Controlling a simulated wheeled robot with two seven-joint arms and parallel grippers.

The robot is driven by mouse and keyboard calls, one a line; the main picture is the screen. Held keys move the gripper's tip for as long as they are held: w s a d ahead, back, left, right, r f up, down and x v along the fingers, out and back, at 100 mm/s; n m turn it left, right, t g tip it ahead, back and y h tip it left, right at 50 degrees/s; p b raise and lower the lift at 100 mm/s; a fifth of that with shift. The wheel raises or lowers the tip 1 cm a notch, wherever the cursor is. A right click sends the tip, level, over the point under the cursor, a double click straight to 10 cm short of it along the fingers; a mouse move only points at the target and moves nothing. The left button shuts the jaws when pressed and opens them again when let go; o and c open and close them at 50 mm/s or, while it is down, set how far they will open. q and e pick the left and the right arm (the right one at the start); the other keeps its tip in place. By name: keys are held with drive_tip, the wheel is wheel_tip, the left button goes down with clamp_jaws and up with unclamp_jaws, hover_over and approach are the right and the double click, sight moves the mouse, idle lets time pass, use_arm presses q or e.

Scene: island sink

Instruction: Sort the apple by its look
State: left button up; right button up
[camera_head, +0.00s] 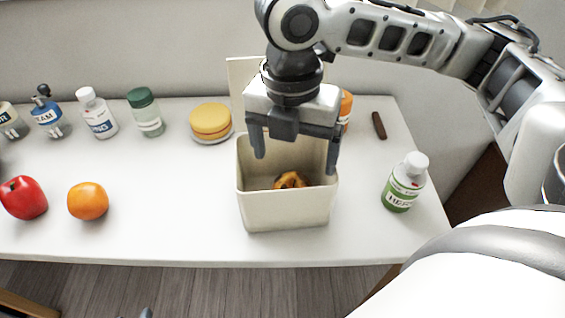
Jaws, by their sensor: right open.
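A red apple (24,198) with a smooth, shiny skin sits at the left edge of the white table. My right gripper (295,161) is open and empty, pointing down over the open cream bin (286,213). Its fingertips are apart, at about the bin's mouth. An orange-brown thing (291,180) with dark patches lies inside the bin, below the gripper; I cannot tell what it is. My left gripper is not in view.
An orange (88,201) sits right of the apple. Several bottles and a yellow stack on a plate (211,122) line the back. A green bottle with a white cap (405,182) stands right of the bin. The table between orange and bin is clear.

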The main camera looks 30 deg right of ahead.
use_arm(q)
drive_tip(key=p, duration=0.2)
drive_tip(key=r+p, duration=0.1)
drive_tip(key=p, duration=0.1)
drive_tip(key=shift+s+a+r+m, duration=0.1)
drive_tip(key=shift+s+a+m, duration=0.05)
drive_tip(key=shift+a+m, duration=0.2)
use_arm(e)
wheel_tip(320, 180, up, 15)
drive_tip(key=shift+w+a, duration=0.2)
drive_tip(key=shift+w, duration=0.1)
drive_tip(key=shift+f, duration=0.1)
